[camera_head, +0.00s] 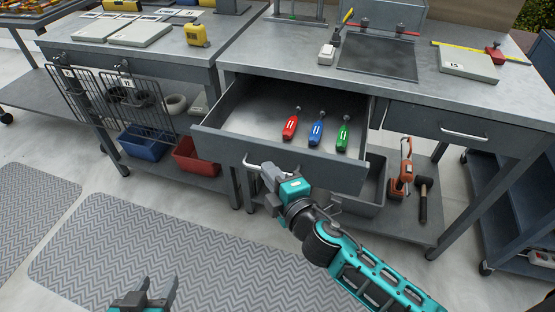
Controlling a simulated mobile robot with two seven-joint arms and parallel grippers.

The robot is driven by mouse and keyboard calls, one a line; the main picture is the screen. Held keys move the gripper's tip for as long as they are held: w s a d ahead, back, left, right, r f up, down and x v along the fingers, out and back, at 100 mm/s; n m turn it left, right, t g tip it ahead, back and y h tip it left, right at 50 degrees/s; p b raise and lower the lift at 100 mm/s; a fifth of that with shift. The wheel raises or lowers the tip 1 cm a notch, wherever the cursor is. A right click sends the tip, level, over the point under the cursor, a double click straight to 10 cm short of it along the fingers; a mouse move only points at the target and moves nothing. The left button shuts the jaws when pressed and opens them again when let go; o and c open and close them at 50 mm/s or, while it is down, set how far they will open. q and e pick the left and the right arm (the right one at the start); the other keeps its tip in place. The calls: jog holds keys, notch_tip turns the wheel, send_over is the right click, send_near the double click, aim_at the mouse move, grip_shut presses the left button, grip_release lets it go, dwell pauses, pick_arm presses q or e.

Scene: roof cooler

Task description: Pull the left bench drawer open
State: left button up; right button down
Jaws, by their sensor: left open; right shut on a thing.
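The left bench drawer (208,142) is pulled out from under the bench top. A red screwdriver (290,128), a blue screwdriver (315,134) and a green screwdriver (342,137) lie apart inside it. My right gripper (264,176) is shut on the drawer's handle (251,164) at the middle of its front. The gripper hides part of the handle. My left gripper (145,295) is open and empty over the floor at the bottom edge, well apart from the drawer.
The right bench drawer (465,130) is shut. A drill (404,170), a mallet (423,198) and a grey bin (365,190) are on the lower shelf. Wire baskets (120,105) hang left of the open drawer. The floor mat (120,240) in front is clear.

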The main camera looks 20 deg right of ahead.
pick_arm(q)
jog(key=shift+w+d+r, duration=0.15)
jog(key=shift+d, duration=0.05)
pick_arm(e)
jog(key=shift+s+a+f, duration=0.1)
jog(key=shift+s+a, duration=0.5)
jog(key=shift+s, duration=0.35)
jog(key=c, duration=1.2)
grip_release()
pick_arm(q)
jog(key=shift+s+a+f, duration=0.1)
jog(key=shift+s+f, duration=0.1)
jog(key=shift+s, duration=0.05)
